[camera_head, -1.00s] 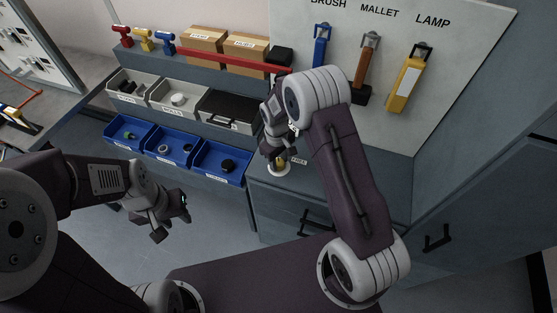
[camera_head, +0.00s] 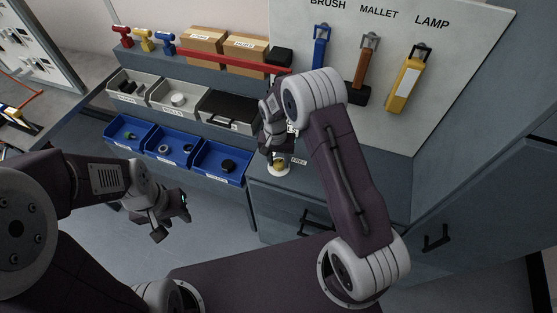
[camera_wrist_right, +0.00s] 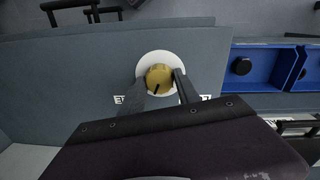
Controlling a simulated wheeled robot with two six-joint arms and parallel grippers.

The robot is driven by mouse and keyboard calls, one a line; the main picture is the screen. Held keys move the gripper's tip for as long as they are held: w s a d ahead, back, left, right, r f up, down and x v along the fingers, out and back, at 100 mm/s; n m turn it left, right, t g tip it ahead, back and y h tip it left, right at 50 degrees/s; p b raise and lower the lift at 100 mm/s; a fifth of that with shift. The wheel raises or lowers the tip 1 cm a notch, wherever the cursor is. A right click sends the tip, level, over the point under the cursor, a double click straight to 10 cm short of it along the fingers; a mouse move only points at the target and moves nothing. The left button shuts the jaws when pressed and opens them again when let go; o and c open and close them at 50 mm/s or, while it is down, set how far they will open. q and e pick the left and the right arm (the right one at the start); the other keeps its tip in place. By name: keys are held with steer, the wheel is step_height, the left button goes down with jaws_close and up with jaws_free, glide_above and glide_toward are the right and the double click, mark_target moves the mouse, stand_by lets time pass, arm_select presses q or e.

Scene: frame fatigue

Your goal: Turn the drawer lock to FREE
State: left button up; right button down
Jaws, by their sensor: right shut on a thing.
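The drawer lock is a brass knob (camera_wrist_right: 159,78) on a round white plate (camera_wrist_right: 146,66), set on top of the grey cabinet. A dark line on the knob points toward the bottom of the right wrist view. My right gripper (camera_wrist_right: 163,88) is shut on the knob, one finger on each side. In the head view the knob (camera_head: 279,165) shows below this gripper (camera_head: 277,152), partly hidden. A FREE label (camera_head: 299,161) lies just right of the plate. My left gripper (camera_head: 171,217) is open and empty over the floor at the left.
Blue bins (camera_head: 222,163) and grey bins (camera_head: 173,98) stand left of the cabinet. A panel behind holds a blue brush (camera_head: 320,45), a mallet (camera_head: 364,70) and a yellow lamp (camera_head: 404,78). A black handle (camera_head: 318,220) is on the cabinet front.

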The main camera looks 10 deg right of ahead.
mark_target(277, 162)
steer(key=shift+m, duration=2.2)
steer(key=c, duration=0.9)
jaws_free()
steer(key=shift+r, duration=0.1)
steer(key=shift+o, duration=0.2)
step_height(277, 162, up, 9)
steer(key=shift+w+a+b, duration=0.15)
steer(key=shift+a+b, duration=0.05)
steer(key=shift+b, duration=0.2)
